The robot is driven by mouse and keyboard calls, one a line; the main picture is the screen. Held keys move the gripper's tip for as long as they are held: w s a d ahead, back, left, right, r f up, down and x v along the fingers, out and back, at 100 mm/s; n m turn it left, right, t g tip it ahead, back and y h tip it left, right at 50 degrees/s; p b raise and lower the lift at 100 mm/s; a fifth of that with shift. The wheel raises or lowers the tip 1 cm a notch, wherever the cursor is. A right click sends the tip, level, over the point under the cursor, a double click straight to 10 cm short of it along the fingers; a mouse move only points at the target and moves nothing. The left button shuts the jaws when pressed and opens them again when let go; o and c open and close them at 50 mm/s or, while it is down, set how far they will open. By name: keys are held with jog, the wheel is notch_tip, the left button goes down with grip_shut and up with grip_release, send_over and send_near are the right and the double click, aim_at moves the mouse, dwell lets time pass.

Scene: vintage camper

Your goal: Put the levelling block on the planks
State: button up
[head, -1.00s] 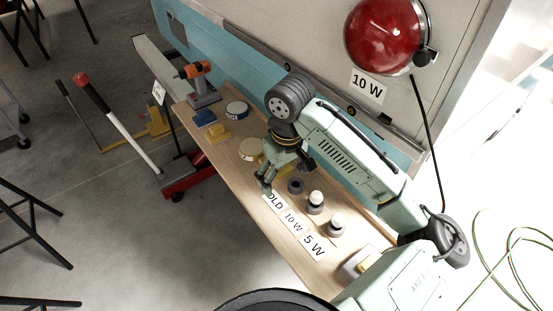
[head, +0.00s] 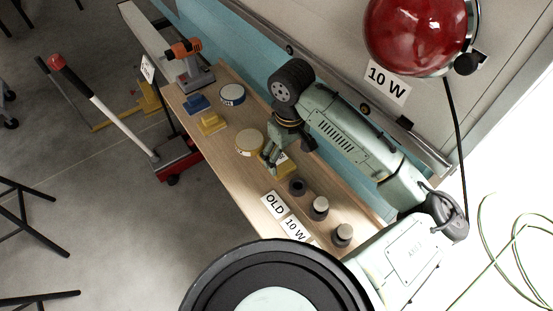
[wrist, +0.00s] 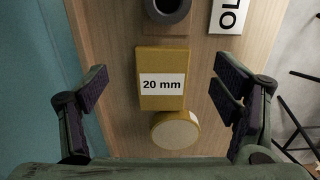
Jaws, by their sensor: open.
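The levelling block looks to be the yellow block marked "20 mm" (wrist: 162,99), lying on the wooden bench top (wrist: 115,120). In the head view it is a yellow patch (head: 287,168) largely hidden by my gripper. My gripper (head: 271,158) is open and empty above the bench beside it. In the wrist view the two fingers of my gripper (wrist: 163,80) stand wide apart on either side of the block, not touching it. I cannot make out which things are the planks.
A yellow tin (head: 249,141) stands close to the block. Dark ring (head: 297,186), two white-topped pieces (head: 319,206) and "OLD" label (head: 273,204) lie on the other side. Farther along are a blue tin (head: 232,94), small blocks (head: 210,123) and an orange-topped tool (head: 188,62).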

aim_at(286, 170)
notch_tip(286, 170, down, 6)
jog(key=b, duration=0.4)
jog(key=shift+a+b, duration=0.15)
jog(key=shift+b, duration=0.15)
jog(key=shift+r, duration=0.15)
jog(key=shift+c, duration=0.2)
jog(key=c, duration=1.4)
